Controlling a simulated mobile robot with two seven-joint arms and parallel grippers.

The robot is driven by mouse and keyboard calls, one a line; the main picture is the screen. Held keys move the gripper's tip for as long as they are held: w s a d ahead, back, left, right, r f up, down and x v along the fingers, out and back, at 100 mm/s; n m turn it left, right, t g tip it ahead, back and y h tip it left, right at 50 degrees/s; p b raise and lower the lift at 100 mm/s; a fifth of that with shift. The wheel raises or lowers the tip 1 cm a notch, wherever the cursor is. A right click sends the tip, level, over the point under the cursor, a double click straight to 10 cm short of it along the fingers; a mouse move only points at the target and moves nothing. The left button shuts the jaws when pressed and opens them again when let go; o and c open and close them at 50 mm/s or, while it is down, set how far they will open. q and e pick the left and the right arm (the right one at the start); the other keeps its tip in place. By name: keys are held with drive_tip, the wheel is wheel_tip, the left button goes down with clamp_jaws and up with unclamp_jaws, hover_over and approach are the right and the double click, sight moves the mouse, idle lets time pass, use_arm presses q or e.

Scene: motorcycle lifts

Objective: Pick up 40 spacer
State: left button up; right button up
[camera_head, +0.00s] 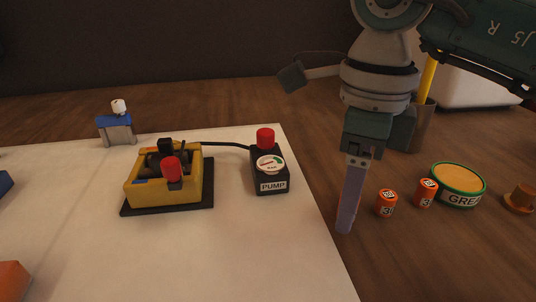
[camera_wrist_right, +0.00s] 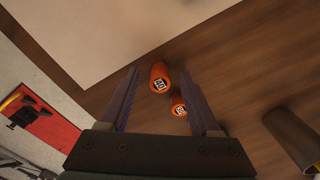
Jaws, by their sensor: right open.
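The 40 spacer (camera_wrist_right: 159,77) is a small orange cylinder with "40" on a white label. It shows in the right wrist view, between the lines of the two fingers and beyond their tips. A second orange spacer (camera_wrist_right: 178,103) lies close beside it, its label hard to read. My right gripper (camera_wrist_right: 160,82) is open and empty. In the head view my right gripper (camera_head: 346,228) points down, left of two orange spacers, a nearer one (camera_head: 387,203) and a farther one (camera_head: 426,192). Their labels seem to start with 3; I cannot tell which is the 40. My left gripper is out of view.
A grease tin (camera_head: 458,186), a brown knobbed piece (camera_head: 520,198) and a cup (camera_head: 423,125) with a yellow stick stand right of the gripper. The pale mat (camera_head: 275,245) on the left holds a pump box (camera_head: 270,176) and a yellow device (camera_head: 165,188). Front right wood is clear.

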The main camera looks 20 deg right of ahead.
drive_tip(key=shift+f, duration=0.2)
clamp_jaws()
idle(0.4)
